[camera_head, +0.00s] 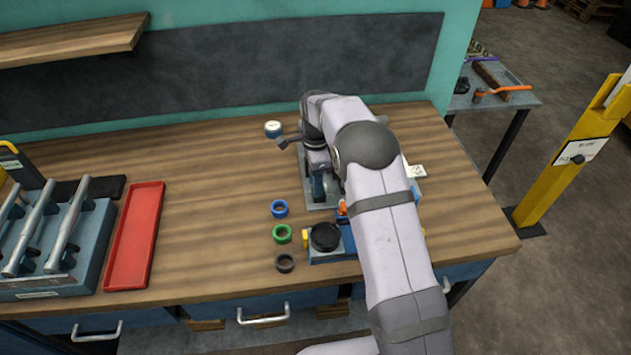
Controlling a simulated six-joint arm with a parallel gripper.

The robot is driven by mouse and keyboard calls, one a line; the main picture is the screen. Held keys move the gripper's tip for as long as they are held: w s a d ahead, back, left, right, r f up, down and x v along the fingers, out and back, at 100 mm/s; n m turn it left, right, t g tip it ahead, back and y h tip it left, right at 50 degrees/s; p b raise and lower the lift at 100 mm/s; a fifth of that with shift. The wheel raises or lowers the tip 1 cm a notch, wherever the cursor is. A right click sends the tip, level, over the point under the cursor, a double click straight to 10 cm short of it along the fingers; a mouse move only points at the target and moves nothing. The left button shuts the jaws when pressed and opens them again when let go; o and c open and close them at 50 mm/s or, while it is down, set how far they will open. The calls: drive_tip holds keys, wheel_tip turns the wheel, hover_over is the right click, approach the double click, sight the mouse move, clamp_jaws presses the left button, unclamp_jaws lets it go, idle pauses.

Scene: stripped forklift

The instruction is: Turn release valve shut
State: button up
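My arm reaches from the lower right over the wooden workbench (215,180), and its wrist hides much of the middle. My gripper (318,172) is at the arm's far end, over a grey plate (330,203) on the bench. Its fingers are too small and covered to tell whether they are open or shut. A dark blue part (319,188) shows just below the wrist; I cannot tell whether it belongs to the gripper or a device. A blue device with a black round cap (325,236) stands nearer the front edge, partly behind my arm. I cannot make out the release valve.
Blue (280,201), green (290,236) and dark (285,255) rings lie left of the blue device. A white-topped round item (273,122) stands behind. A red tray (120,260) and a blue-grey rack (75,279) are at left. The bench between tray and rings is clear.

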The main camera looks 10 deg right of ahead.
drive_tip(key=shift+r+b, duration=1.25)
drive_tip(key=shift+r, duration=2.4)
drive_tip(key=shift+s+d+r, duration=0.1)
drive_tip(key=shift+s, duration=0.15)
drive_tip(key=s+d+f+n, duration=0.2)
drive_tip(key=s+n, duration=0.6)
drive_tip(key=s, duration=0.7)
drive_tip(key=s+d+f+n, duration=0.2)
drive_tip(key=s+n, duration=0.7)
drive_tip(key=s, duration=0.7)
drive_tip(key=shift+d, duration=0.3)
